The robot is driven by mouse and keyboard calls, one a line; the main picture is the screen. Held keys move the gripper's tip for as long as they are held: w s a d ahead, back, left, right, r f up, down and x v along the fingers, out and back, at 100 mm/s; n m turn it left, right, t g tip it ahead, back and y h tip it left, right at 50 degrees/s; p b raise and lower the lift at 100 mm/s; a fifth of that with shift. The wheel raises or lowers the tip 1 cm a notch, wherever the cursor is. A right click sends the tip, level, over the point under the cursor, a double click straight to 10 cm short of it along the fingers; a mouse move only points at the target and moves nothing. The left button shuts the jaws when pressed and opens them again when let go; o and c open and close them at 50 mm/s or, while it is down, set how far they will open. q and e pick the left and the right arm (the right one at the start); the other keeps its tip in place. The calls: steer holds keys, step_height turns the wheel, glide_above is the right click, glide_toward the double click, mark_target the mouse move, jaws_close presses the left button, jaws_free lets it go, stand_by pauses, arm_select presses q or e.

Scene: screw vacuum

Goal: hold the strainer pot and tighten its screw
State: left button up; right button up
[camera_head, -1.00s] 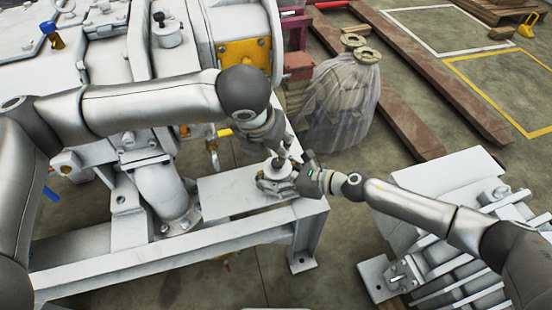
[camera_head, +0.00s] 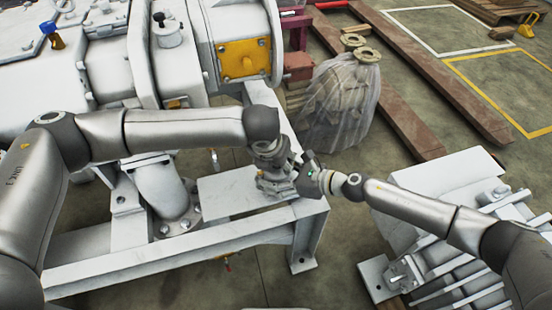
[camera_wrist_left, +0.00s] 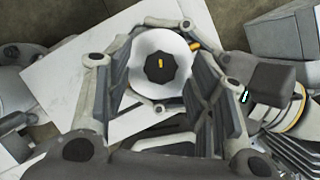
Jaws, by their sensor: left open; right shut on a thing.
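The strainer pot (camera_head: 270,190) stands on the white frame's plate, mostly hidden by my grippers in the head view. In the left wrist view its round white top (camera_wrist_left: 146,45) shows from above, with a black lobed screw knob (camera_wrist_left: 160,69) bearing a yellow mark in the middle. My left gripper (camera_head: 275,176) is over the pot from above. In the left wrist view its open fingers (camera_wrist_left: 165,75) stand either side of the knob, with a gap visible around it. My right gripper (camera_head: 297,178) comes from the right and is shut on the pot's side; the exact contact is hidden.
The white steel frame (camera_head: 240,232) carries the plate (camera_head: 222,195). Large white machinery (camera_head: 130,60) stands behind and left. A wrapped part (camera_head: 343,100) sits on the floor behind. A white ribbed unit (camera_head: 440,265) stands at the right. The plate left of the pot is bare.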

arm_select(q)
steer(key=c, duration=1)
steer(key=shift+m, duration=0.4)
steer(key=m+h, duration=0.1)
steer(key=m, duration=0.1)
steer(key=m+g, duration=0.1)
steer(key=m, duration=0.1)
steer(key=shift+w+a+m+h, duration=0.2)
steer(key=shift+m+h, duration=0.1)
steer(key=shift+h, duration=0.1)
steer(key=m, duration=0.2)
steer(key=m+g+h, duration=0.1)
steer(key=m, duration=0.1)
steer(key=shift+w+a+g, duration=0.1)
steer(key=shift+w+g, duration=0.05)
steer(key=shift+g, duration=0.15)
steer(key=m, duration=0.2)
steer(key=m+g, duration=0.1)
steer(key=m, duration=0.2)
steer(key=shift+w+g, duration=0.2)
steer(key=shift+g, duration=0.1)
steer(key=shift+w+m+g, duration=0.15)
steer(key=shift+m+g, duration=0.75)
steer(key=shift+m, duration=1.4)
arm_select(e)
steer(key=shift+d+f, duration=0.1)
arm_select(q)
steer(key=shift+r, duration=0.1)
